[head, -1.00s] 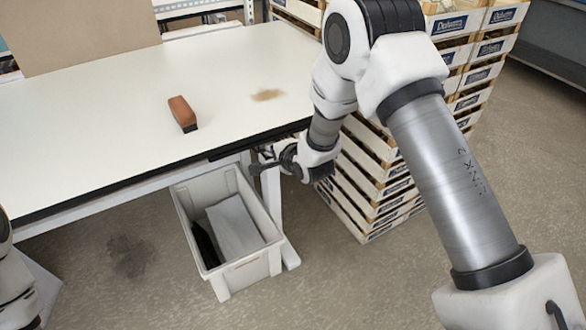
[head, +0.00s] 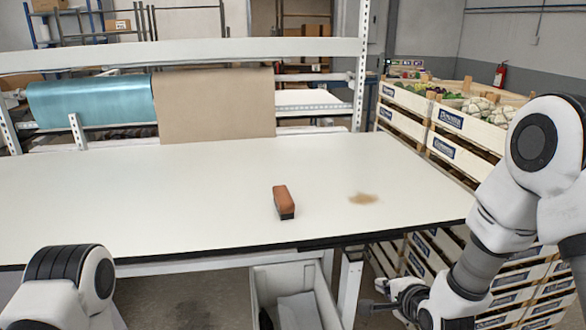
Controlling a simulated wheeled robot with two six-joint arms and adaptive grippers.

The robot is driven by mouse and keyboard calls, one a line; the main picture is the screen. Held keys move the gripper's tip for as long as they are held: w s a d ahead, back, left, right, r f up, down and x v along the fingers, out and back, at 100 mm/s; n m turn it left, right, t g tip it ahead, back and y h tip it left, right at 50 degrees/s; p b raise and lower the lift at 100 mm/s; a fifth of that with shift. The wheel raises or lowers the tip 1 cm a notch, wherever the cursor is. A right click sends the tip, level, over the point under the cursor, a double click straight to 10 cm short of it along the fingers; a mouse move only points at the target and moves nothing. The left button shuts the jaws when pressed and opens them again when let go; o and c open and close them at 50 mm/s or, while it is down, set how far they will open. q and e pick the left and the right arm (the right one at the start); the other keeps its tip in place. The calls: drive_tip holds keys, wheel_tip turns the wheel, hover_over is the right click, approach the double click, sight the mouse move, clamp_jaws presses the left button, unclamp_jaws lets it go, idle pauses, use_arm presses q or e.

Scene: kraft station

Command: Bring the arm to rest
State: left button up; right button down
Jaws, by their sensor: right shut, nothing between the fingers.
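My right arm comes in from the right, and its gripper (head: 376,296) is low, just in front of the table's front edge and right of the grey bin. The right gripper is shut and holds nothing. My left arm shows only as a rounded joint at the bottom left; its gripper is out of view.
A white table (head: 150,205) carries a brown brush-like block (head: 284,202) and a brown stain (head: 363,198). A grey bin (head: 322,296) stands below the front edge. Stacked wooden crates (head: 462,124) stand at the right. Brown paper (head: 214,105) and a blue roll (head: 90,101) hang behind.

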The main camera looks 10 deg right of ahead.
drive_tip(key=s+f+n+g, duration=0.1)
drive_tip(key=s+f+g, duration=0.2)
drive_tip(key=s+f, duration=0.5)
drive_tip(key=s+f+n+g, duration=0.15)
drive_tip(key=s+f, duration=0.35)
drive_tip(key=f, duration=0.5)
drive_tip(key=s+f+n+g, duration=0.3)
drive_tip(key=s+f+n, duration=0.1)
drive_tip(key=s+n, duration=0.3)
drive_tip(key=s+f+n+g+h, duration=0.1)
drive_tip(key=s+f+n+g, duration=0.2)
drive_tip(key=s+n, duration=0.4)
drive_tip(key=s+g, duration=0.1)
drive_tip(key=s, duration=0.4)
drive_tip(key=shift+a+f, duration=0.25)
drive_tip(key=shift+f, duration=0.1)
